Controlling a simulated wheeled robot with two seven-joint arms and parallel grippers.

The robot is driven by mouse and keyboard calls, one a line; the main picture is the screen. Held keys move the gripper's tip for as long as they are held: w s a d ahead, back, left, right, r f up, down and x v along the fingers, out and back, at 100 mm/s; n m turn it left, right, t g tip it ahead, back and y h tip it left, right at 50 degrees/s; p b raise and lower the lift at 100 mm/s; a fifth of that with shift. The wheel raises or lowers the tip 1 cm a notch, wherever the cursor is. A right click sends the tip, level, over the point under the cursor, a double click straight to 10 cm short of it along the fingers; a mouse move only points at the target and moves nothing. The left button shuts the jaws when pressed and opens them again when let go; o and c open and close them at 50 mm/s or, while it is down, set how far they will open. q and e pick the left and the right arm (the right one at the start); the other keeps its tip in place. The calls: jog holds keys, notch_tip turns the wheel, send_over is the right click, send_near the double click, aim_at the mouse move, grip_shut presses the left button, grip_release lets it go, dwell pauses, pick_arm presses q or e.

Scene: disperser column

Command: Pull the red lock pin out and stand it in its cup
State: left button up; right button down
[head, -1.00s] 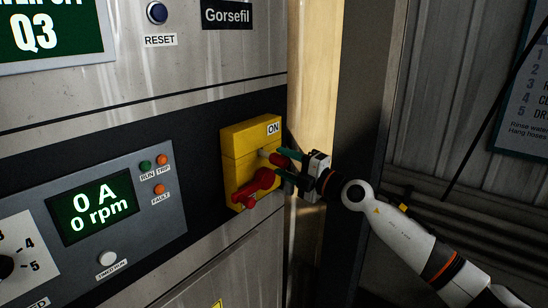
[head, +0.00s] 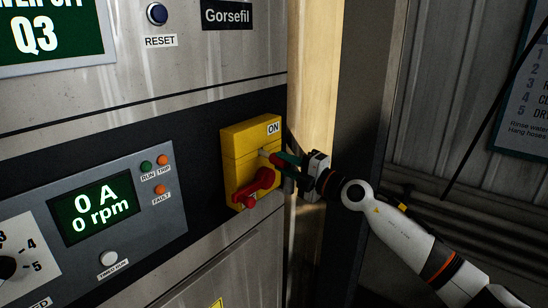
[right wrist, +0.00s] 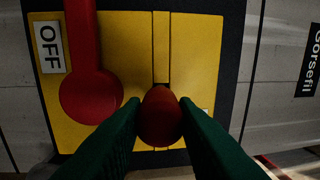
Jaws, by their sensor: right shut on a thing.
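The red lock pin (head: 277,159) sticks out from the right part of the yellow switch box (head: 235,146), with a short pale piece between its red part and the box. My right gripper (head: 286,165) is shut on the pin's red part. In the right wrist view the pin's rounded red end (right wrist: 160,117) sits between the two green fingers (right wrist: 160,108). A red rotary handle (head: 263,180) is just below the pin, close to the fingers. The cup is not in view. My left gripper is not in view.
The box is on a grey metal cabinet with a lit display (head: 93,210) and small buttons to the left. An OFF label (right wrist: 50,47) shows in the right wrist view. A dark post (head: 358,120) stands right of the cabinet, behind my right arm.

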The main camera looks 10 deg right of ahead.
jog(key=shift+s+d, duration=0.1)
jog(key=shift+v, duration=2.9)
